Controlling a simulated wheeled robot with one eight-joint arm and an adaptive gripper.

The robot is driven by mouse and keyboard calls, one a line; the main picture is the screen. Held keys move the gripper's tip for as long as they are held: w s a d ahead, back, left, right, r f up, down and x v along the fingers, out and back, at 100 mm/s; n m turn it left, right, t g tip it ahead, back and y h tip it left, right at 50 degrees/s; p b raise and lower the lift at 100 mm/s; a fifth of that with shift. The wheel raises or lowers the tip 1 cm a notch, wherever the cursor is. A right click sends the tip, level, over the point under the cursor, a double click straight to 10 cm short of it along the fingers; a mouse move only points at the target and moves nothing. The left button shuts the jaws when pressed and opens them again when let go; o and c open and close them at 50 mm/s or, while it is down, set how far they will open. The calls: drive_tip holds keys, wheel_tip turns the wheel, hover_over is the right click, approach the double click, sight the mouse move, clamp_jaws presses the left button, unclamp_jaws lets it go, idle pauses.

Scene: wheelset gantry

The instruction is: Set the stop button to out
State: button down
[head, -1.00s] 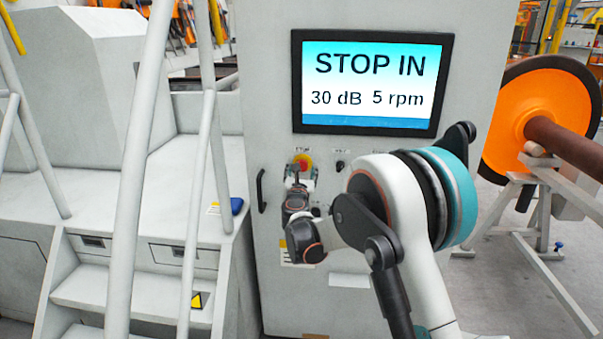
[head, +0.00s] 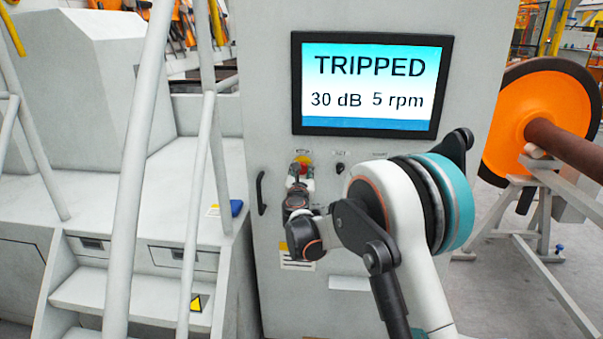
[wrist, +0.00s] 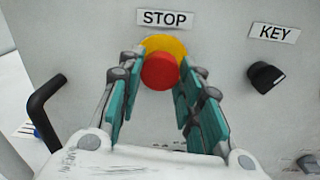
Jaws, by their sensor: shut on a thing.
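The stop button is a red mushroom head (wrist: 160,72) on a yellow surround, under a STOP label in the wrist view. In the head view its yellow and red (head: 304,159) show just above my gripper (head: 298,175). In the wrist view my gripper (wrist: 159,66) has its teal-padded fingers on either side of the red head, shut on it. The fingertips partly cover the yellow surround. The screen (head: 370,84) reads TRIPPED, 30 dB and 5 rpm.
A black key switch (wrist: 265,77) sits right of the button under a KEY label. A black handle (wrist: 45,112) is at the left. White railings (head: 140,170) and steps stand left of the cabinet (head: 270,100). An orange wheel (head: 540,115) on an axle is at the right.

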drive_tip(key=shift+s, duration=0.35)
drive_tip(key=c, duration=1.1)
unclamp_jaws()
drive_tip(key=s, duration=1.2)
